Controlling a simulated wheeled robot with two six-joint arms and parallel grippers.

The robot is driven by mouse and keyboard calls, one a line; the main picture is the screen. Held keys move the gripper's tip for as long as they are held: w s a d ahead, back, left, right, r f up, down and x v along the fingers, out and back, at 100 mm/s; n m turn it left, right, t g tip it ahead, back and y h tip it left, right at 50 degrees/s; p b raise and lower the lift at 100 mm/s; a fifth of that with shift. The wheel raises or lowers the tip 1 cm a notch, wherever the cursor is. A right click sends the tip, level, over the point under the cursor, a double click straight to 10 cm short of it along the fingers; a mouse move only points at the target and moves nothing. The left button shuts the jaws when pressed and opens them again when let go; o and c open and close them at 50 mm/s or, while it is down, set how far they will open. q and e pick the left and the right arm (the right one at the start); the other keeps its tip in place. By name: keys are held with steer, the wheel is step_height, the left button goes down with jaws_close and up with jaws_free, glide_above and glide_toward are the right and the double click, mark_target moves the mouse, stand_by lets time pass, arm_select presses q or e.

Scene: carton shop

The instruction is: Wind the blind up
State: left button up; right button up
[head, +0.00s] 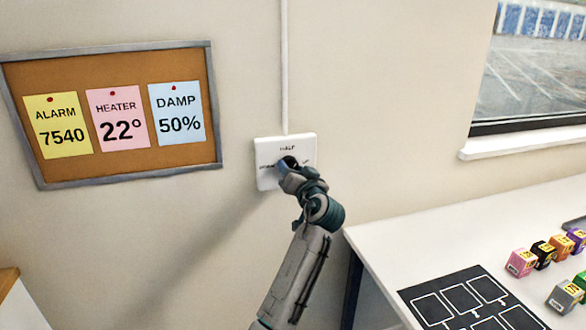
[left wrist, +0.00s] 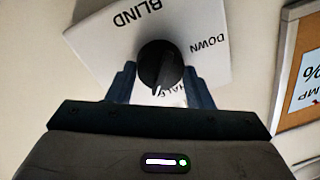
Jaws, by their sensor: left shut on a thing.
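A white wall plate (head: 267,151) holds a black rotary knob, which shows clearly in the left wrist view (left wrist: 160,62). The plate reads BLIND, DOWN and HALF there, with HALF partly covered. The knob's white mark points near HALF. My left gripper (head: 290,170) is shut on the knob, one finger on each side of it in the left wrist view (left wrist: 160,79). A window (head: 538,78) is at the upper right, and no blind covers its visible part. My right gripper is not in view.
A cork board (head: 120,68) with notes hangs left of the plate. A white table (head: 400,250) at the lower right bears a black marked mat (head: 455,280) and several small coloured boxes (head: 521,262). A thin conduit (head: 284,65) runs up from the plate. The wall around the plate is clear.

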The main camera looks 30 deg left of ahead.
arm_select(q)
steer(key=shift+f+m+t+p, duration=0.1)
steer(key=shift+m+t+p, duration=0.4)
steer(key=shift+m+p, duration=3.75)
steer(key=m+b, duration=0.2)
steer(key=shift+m, duration=0.35)
steer(key=shift+f, duration=0.1)
steer(key=o, duration=1)
